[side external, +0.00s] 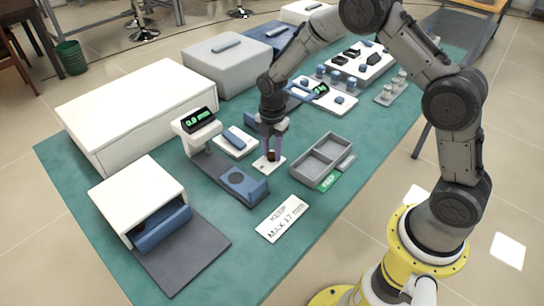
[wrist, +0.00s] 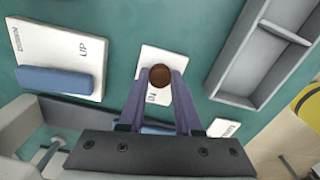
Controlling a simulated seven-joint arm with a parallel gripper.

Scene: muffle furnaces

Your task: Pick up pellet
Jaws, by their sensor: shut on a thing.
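The pellet (wrist: 160,76) is a small brown round piece between my gripper's fingertips in the wrist view. My gripper (wrist: 161,80) is shut on it, one finger on each side. In the side view my gripper (side external: 271,153) points down over a small white plate (side external: 262,167), with the dark brown pellet (side external: 271,155) low between the fingers. The plate also shows beneath the pellet in the wrist view (wrist: 152,56). I cannot tell whether the pellet touches the plate.
A grey two-compartment tray (side external: 308,172) with a green label stands to the right. A blue-grey device with a round dark spot (side external: 236,178) and a display stand (side external: 196,122) are at left. A white sign (side external: 282,218) reading "KEEP MAX 17 mm" lies in front.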

